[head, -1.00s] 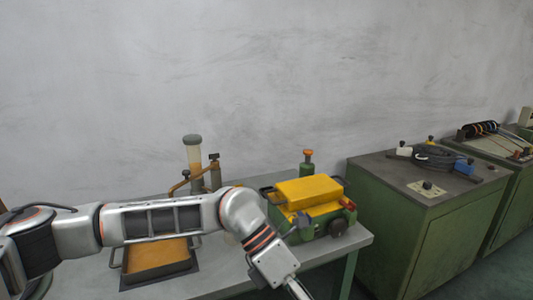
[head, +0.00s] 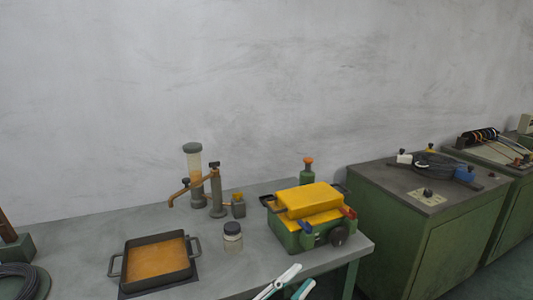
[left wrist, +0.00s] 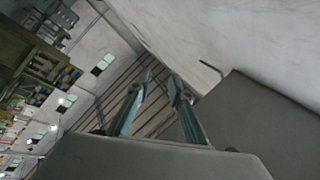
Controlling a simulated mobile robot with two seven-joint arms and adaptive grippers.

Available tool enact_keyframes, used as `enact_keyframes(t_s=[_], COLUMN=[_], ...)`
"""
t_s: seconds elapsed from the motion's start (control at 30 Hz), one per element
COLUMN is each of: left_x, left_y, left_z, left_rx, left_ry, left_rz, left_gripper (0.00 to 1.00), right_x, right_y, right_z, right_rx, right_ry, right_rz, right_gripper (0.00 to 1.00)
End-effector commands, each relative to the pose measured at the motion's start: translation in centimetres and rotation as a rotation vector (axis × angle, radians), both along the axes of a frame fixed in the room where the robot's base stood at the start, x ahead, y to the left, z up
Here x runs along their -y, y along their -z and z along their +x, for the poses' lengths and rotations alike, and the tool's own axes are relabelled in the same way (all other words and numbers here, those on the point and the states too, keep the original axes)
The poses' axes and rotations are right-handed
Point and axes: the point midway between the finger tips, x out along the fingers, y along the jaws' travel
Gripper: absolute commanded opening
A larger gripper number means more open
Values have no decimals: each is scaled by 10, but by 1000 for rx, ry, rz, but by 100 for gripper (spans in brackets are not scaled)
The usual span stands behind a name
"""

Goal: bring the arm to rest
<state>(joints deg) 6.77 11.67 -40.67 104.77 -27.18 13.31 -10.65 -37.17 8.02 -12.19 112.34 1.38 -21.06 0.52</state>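My left gripper (head: 306,274) shows at the bottom edge of the head view, in front of the table's near edge. Its two light, teal-edged fingers are apart with nothing between them. In the left wrist view the same gripper (left wrist: 161,77) has its fingertips apart and empty, against a far background of ceiling and wall. The rest of my left arm is out of the head view. My right gripper is in neither view.
The grey table (head: 90,240) holds a black pan (head: 120,266) with orange contents, a jar (head: 233,238), a tap-like fixture (head: 216,190) and a green and yellow box (head: 310,200). A green cabinet (head: 450,245) stands to the right.

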Motion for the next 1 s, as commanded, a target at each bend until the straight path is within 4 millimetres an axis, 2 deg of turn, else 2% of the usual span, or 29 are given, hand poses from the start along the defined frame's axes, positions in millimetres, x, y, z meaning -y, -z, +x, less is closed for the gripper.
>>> enact_keyframes(t_s=[0.03,0.13,0.23,0.3,0.37,0.4,0.5,0.6,0.7,0.8,1.0], left_x=[-20,-63,-107,-138,-164,-180,-215,-240,-256,-264,-265], left_y=[28,83,144,186,219,240,284,314,332,339,341], left_z=[3,6,-5,-20,-38,-51,-87,-118,-139,-149,-151], left_rx=[-106,-306,-505,-640,-747,-815,-962,-1069,-1137,-1169,-1173], left_ry=[-56,-168,-278,-351,-410,-448,-530,-589,-627,-645,-647], left_rz=[-21,-52,-76,-89,-96,-100,-105,-107,-106,-108,-106], left_gripper=[21,21,21,21,21,21,21,21,21,21,21], right_x=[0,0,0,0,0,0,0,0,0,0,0], right_y=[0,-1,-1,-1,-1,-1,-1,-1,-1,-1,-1], right_z=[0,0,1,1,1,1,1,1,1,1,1], right_rx=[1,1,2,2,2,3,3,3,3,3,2], right_ry=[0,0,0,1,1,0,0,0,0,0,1], right_rz=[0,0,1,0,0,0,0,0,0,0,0], right_gripper=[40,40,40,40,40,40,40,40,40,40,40])
